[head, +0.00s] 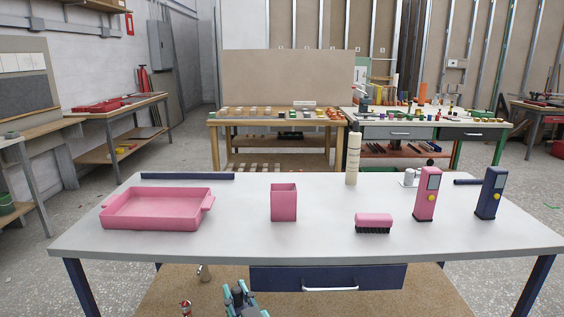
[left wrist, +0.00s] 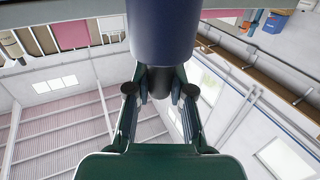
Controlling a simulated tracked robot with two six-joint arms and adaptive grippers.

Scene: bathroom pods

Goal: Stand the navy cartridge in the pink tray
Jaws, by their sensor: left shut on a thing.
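The pink tray (head: 155,220) lies empty at the left of the white table, with a handle at its right end. My left gripper (head: 240,295) shows at the bottom of the head view, in front of and below the table edge, right of the tray. In the left wrist view, my left gripper (left wrist: 160,92) is shut around the dark narrow end of the navy cartridge (left wrist: 163,32). The cartridge's wide navy body fills the top middle and is cut off there. I cannot make it out in the head view. My right gripper is not in view.
A pink open box (head: 284,204) stands right of the tray. A beige cartridge (head: 352,160), a pink brush (head: 374,222), a pink device (head: 427,195) and a navy device (head: 490,194) stand further right. A navy bar (head: 188,176) lies behind the tray. The table's front middle is clear.

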